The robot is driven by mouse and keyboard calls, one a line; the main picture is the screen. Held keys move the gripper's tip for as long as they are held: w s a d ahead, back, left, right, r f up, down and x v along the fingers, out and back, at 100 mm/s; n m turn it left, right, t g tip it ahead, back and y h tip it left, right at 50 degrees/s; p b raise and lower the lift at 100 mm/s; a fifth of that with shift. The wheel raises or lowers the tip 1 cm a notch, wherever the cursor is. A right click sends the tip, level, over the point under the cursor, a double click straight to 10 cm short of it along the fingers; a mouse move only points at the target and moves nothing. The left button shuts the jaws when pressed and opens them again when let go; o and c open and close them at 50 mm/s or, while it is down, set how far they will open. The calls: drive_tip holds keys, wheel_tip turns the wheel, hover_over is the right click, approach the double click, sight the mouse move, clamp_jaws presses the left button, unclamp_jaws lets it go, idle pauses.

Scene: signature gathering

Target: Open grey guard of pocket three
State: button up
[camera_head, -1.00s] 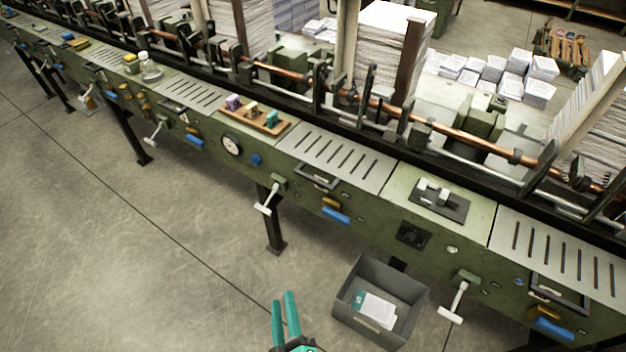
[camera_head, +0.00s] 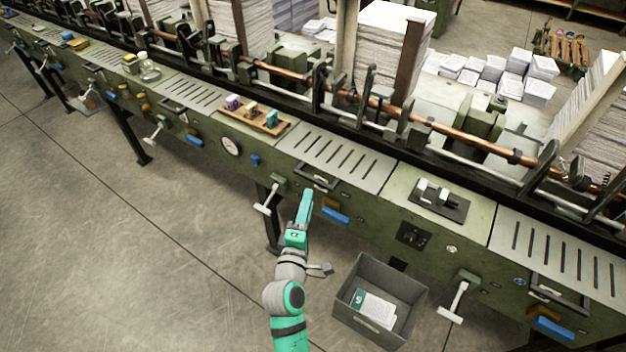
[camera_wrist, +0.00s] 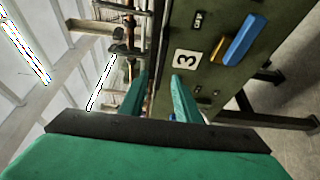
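A grey slotted guard (camera_head: 372,172) lies flat on top of the green machine section beside my gripper. A dark handle frame (camera_head: 318,177) sits at its front edge. In the wrist view a white label reading 3 (camera_wrist: 186,60) is on the green front panel, near a blue handle (camera_wrist: 243,40) and a yellow part (camera_wrist: 217,52). My gripper (camera_head: 306,196) is raised in front of this panel, below the handle frame. Its two teal fingers are apart with nothing between them in the wrist view (camera_wrist: 161,85). Contact with the panel cannot be told.
A white-tipped lever (camera_head: 266,200) stands just left of my gripper. A grey bin (camera_head: 409,311) with papers is on the floor at right. A wooden tray (camera_head: 273,130) with coloured stamps and a dark plate (camera_head: 452,208) flank the guard.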

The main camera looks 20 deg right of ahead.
sight(313, 182)
drive_tip(key=x, duration=0.9)
clamp_jaws()
